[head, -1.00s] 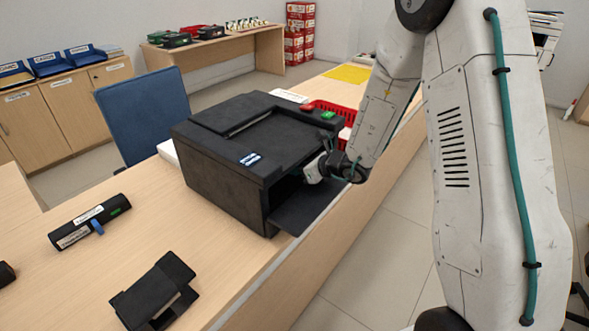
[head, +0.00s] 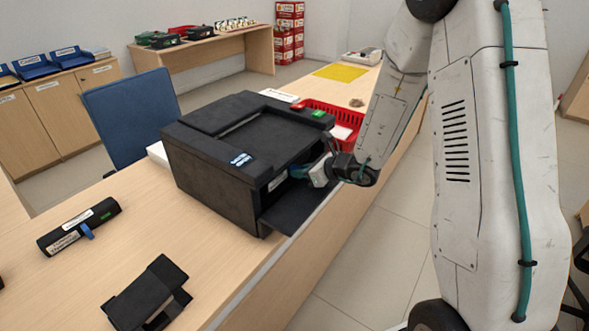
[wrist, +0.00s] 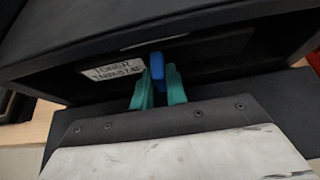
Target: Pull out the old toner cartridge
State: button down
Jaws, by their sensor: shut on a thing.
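The black printer (head: 235,165) stands on the counter with its front flap (head: 300,206) folded down. My gripper (head: 301,172) is at the front opening. In the wrist view its green fingers (wrist: 159,88) are closed around a blue tab (wrist: 157,64) inside the opening. I take the tab to be the old toner cartridge's handle; the cartridge's body is dark and mostly hidden inside. A white label (wrist: 113,70) with "TONER" lettering shows left of the fingers. Another black cartridge (head: 79,228) with a white label and blue tab lies on the counter at the left.
An open black holder (head: 147,295) lies at the counter's front left. A red basket (head: 345,122) sits behind the printer on the right. A blue chair (head: 130,115) stands behind the counter. The counter between the holder and printer is clear.

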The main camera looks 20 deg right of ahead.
jog(key=s+d, duration=0.7)
jog(key=s, duration=0.3)
jog(key=shift+d+r, duration=0.2)
jog(key=shift+r, duration=0.25)
